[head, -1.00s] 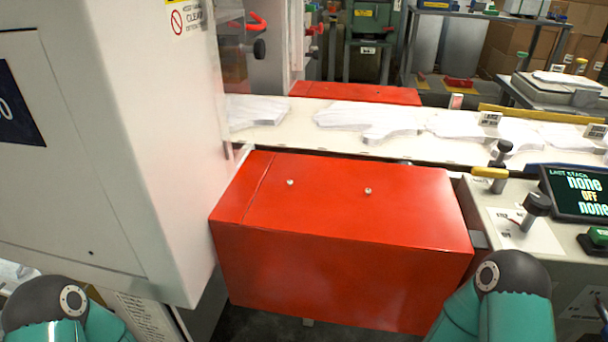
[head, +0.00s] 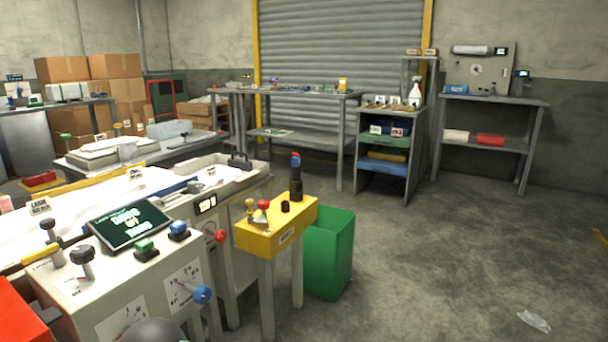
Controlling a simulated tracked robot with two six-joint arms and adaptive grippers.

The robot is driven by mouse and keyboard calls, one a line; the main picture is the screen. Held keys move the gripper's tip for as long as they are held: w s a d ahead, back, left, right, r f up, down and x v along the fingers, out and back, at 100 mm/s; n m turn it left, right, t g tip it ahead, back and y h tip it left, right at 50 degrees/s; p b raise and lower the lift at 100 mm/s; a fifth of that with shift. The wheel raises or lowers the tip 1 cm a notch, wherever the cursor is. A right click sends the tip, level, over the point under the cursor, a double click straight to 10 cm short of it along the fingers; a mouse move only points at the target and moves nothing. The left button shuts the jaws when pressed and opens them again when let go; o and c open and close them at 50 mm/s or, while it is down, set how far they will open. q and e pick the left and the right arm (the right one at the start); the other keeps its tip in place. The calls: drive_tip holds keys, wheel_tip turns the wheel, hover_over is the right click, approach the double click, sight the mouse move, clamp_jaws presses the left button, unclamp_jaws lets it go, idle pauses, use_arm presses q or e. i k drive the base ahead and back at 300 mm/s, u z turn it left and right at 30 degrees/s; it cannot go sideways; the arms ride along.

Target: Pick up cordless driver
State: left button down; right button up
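I cannot make out a cordless driver for certain. Small tools lie on the long grey workbench (head: 310,94) at the back, too small to tell apart. A dark upright item with a blue and red top (head: 296,178) stands on the yellow stand (head: 262,238); I cannot tell what it is. Neither of my grippers is in view. Only a dark rounded part of my own arm shows at the bottom edge.
A control panel with a screen (head: 131,222) and knobs fills the near left. A green bin (head: 330,254) stands beside the yellow stand. A shelf unit (head: 397,141) and another bench (head: 492,98) line the back wall. The floor at right is clear except for clear plastic film (head: 534,321).

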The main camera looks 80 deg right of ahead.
sight(295, 161)
drive_tip(key=z, duration=0.2)
drive_tip(key=i, duration=0.15)
drive_tip(key=z, duration=2.85)
drive_tip(key=k, duration=0.5)
drive_tip(key=u, duration=0.75)
drive_tip(key=i, duration=0.4)
drive_tip(key=z, duration=1.65)
